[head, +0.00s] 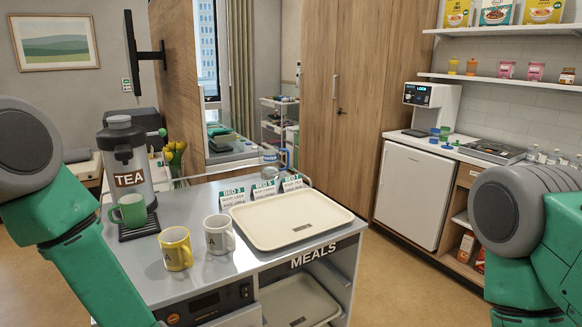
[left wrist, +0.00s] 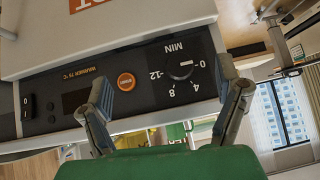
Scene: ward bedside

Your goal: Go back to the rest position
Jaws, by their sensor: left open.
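My left gripper (left wrist: 166,105) is open and empty in the left wrist view, its two fingers spread in front of a black control panel (left wrist: 66,76) with an orange button and a dial. I cannot tell the exact gap between fingers and panel. In the head view my left arm (head: 75,240) comes in at the left edge, its gripper out of the picture. My right arm (head: 530,225) stands at the right edge, and its gripper is not in view.
The meal cart (head: 135,270) stands close in front. On it are a tea dispenser (head: 128,160), a green mug (head: 130,210), a yellow mug (head: 176,248), a white mug (head: 218,234), bed cards (head: 266,192) and a cream tray (head: 290,215). Clear floor lies right of the cart.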

